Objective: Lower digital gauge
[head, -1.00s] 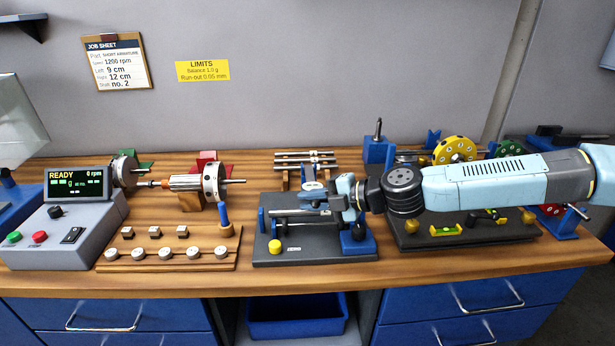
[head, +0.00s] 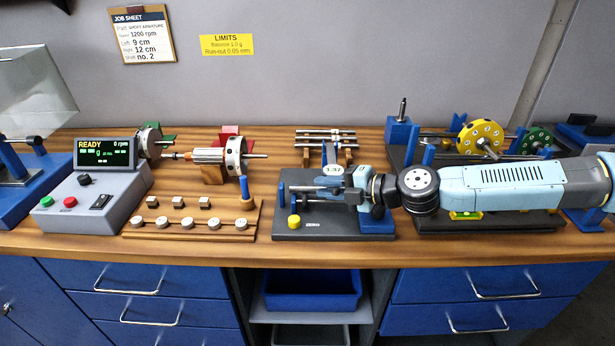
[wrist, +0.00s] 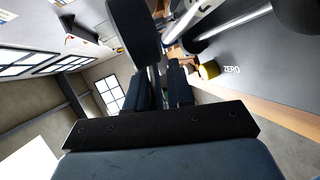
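The digital gauge has a round pale face (head: 333,169) with a dark reading, too small to read surely. It stands upright over the dark run-out fixture plate (head: 290,236). In the wrist view a dark rounded shape, seemingly the gauge's back (wrist: 133,28), fills the top centre. My gripper (head: 352,190) is right beside and just below the gauge, at the fixture's right half. Its two dark fingers (wrist: 160,92) flank a thin stem below the gauge in the wrist view. Whether they grip it is hidden. A shaft (wrist: 225,25) lies close to the gauge.
A yellow button (head: 293,222) sits at the plate's front left; the wrist view shows ZERO beside it. A wooden tray of weights (head: 190,222) and a rotor (head: 215,156) stand left. A yellow disc (head: 480,138) stands right. Shafts on a rack (head: 325,138) are behind.

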